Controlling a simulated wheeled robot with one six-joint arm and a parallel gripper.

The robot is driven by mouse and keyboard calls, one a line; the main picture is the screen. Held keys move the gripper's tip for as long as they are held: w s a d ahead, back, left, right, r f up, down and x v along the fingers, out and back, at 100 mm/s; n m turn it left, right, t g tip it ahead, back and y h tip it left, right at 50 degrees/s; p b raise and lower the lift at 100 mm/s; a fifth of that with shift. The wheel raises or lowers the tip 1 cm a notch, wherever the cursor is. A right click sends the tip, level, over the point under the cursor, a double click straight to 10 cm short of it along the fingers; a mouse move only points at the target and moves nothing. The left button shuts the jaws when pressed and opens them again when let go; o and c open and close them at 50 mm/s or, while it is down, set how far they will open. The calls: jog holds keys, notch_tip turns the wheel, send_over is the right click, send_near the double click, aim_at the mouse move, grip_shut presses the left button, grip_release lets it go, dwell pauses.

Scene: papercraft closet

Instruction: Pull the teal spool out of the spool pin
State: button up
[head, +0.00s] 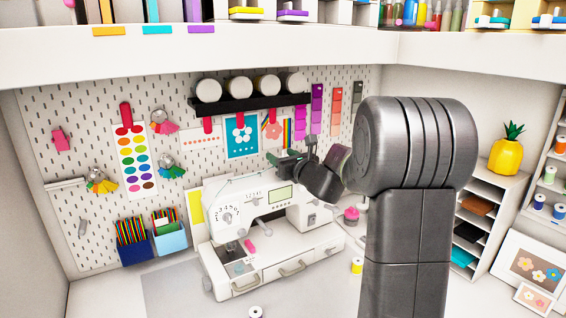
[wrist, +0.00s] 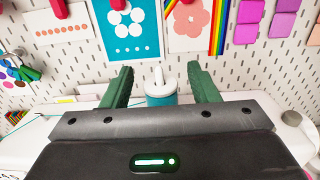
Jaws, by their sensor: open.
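The teal spool (wrist: 161,99) shows in the wrist view with a white top, and the white spool pin (wrist: 158,76) rises from it. My gripper (wrist: 160,70) is open, with one green finger on each side of the spool and a gap on both sides. The spool's lower part is hidden behind my gripper's body. In the head view my gripper (head: 286,158) is over the top of the white sewing machine (head: 240,212). I cannot make out the spool clearly there.
A pegboard (head: 90,125) with cards and a black shelf (head: 250,103) of rolls stands behind the machine. A pink spool (head: 351,214) and a yellow spool (head: 357,265) stand to its right. A grey mat (head: 180,285) lies at front left.

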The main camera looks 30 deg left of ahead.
jog(key=c, duration=1)
notch_tip(320, 180, up, 13)
jog(key=shift+p, duration=1)
